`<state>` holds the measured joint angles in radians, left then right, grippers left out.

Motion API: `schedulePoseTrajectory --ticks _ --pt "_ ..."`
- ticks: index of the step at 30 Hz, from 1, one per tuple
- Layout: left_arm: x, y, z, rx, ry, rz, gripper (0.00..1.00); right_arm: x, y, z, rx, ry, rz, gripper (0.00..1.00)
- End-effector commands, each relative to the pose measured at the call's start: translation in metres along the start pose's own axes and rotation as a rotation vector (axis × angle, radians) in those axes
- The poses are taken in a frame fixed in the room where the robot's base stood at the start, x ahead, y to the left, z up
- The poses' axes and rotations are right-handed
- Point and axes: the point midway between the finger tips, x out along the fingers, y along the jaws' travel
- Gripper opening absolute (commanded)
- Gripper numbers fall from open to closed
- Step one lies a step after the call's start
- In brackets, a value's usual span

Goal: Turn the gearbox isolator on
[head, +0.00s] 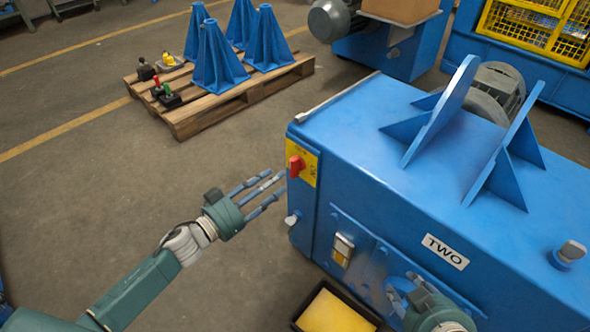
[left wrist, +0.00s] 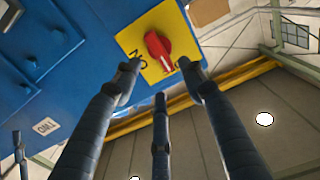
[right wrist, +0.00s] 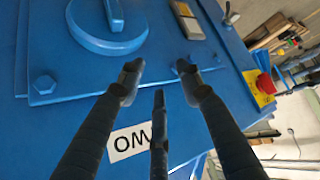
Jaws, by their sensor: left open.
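The gearbox isolator is a red rotary knob (head: 295,166) on a yellow plate (head: 306,176) at the left corner of the blue gearbox housing (head: 380,170). In the left wrist view the knob (left wrist: 157,48) has a white mark pointing down, away from the ON lettering at its lower left. A finger partly covers other lettering at the lower right. My left gripper (head: 278,188) is open and empty, its fingers pointing at the plate just left of the knob, seemingly apart from it. My right gripper (right wrist: 160,85) is open and empty before the housing's front.
A round blue cover (right wrist: 105,25) and a "TWO" label (head: 445,251) are near my right gripper. A bin with yellow contents (head: 333,312) stands on the floor below. A pallet (head: 200,122) with blue stands is at the back left. The floor left of the housing is clear.

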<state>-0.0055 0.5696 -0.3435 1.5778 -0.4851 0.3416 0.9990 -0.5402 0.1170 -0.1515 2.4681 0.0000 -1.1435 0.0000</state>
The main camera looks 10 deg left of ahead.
Motion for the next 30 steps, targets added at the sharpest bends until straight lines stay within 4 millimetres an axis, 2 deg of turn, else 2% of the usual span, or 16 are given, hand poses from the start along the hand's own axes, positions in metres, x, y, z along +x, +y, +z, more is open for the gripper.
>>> schedulePoseTrajectory --ticks 9,15,21,29,30 --pt "0.056 0.0 0.001 0.001 0.003 -0.001 0.42 0.004 -0.008 -0.065 -0.003 0.267 -0.016 0.35" --pt "0.077 0.0 0.001 0.0 0.001 -0.001 0.42 -0.002 -0.012 -0.096 -0.004 0.393 -0.024 0.35" --pt "0.086 -0.001 0.001 0.0 -0.001 -0.002 0.42 -0.007 -0.013 -0.109 -0.004 0.446 -0.027 0.35" --pt "0.086 0.0 0.001 0.0 -0.001 -0.002 0.42 -0.007 -0.013 -0.11 -0.004 0.451 -0.027 0.35" --pt "0.086 0.0 0.001 0.0 -0.001 -0.002 0.36 -0.007 -0.013 -0.11 -0.004 0.451 -0.027 0.35"
